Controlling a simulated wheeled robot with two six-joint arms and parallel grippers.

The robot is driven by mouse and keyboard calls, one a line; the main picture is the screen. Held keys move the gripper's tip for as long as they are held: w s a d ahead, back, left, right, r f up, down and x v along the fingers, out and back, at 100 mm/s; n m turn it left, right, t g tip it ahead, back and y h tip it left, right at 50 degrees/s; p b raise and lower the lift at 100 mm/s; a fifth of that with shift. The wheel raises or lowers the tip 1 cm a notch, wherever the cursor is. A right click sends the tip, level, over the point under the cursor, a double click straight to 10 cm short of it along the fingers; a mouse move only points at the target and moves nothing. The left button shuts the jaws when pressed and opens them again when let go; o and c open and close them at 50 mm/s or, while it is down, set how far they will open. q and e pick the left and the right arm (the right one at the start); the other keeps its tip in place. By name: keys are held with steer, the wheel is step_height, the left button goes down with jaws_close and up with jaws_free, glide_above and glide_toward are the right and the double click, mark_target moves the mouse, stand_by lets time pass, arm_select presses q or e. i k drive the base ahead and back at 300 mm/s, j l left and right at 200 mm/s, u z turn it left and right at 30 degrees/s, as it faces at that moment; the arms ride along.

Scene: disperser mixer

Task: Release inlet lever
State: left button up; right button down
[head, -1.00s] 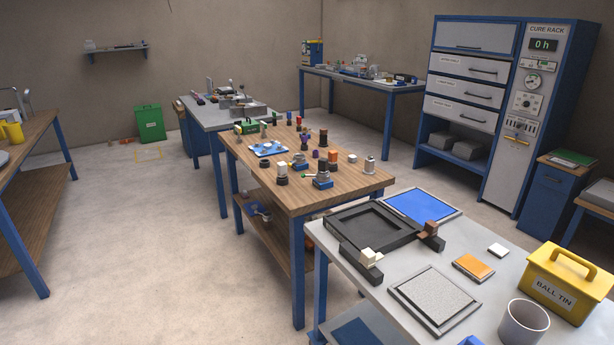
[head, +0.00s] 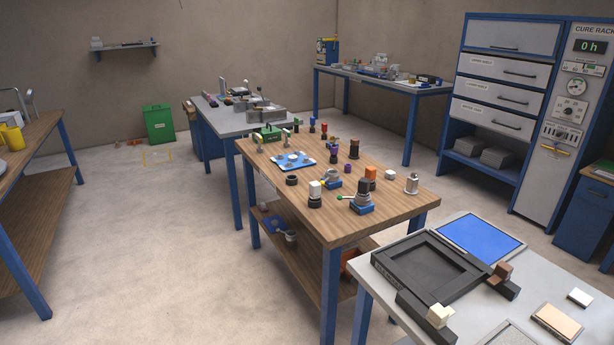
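No part is labelled as the inlet lever, so I cannot tell for sure which one it is. On the wooden table (head: 398,212), a fitting with a blue base (head: 361,208) and dark top stands near the front edge. A thin lever with a green knob (head: 340,198) points left from it. Neither of my grippers is in view.
A grey table with a black frame (head: 440,268) and blue panel (head: 480,238) is at the front right. The cure rack (head: 560,130) stands at the right. A green bin (head: 159,124) is at the back. The floor (head: 170,250) left of the wooden table is clear.

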mark_target(339, 198)
steer(key=i+j+u, duration=0.1)
steer(key=i+j, duration=0.15)
steer(key=i, duration=0.2)
steer(key=i+j+u, duration=0.1)
steer(key=i, duration=0.35)
steer(key=j, duration=0.1)
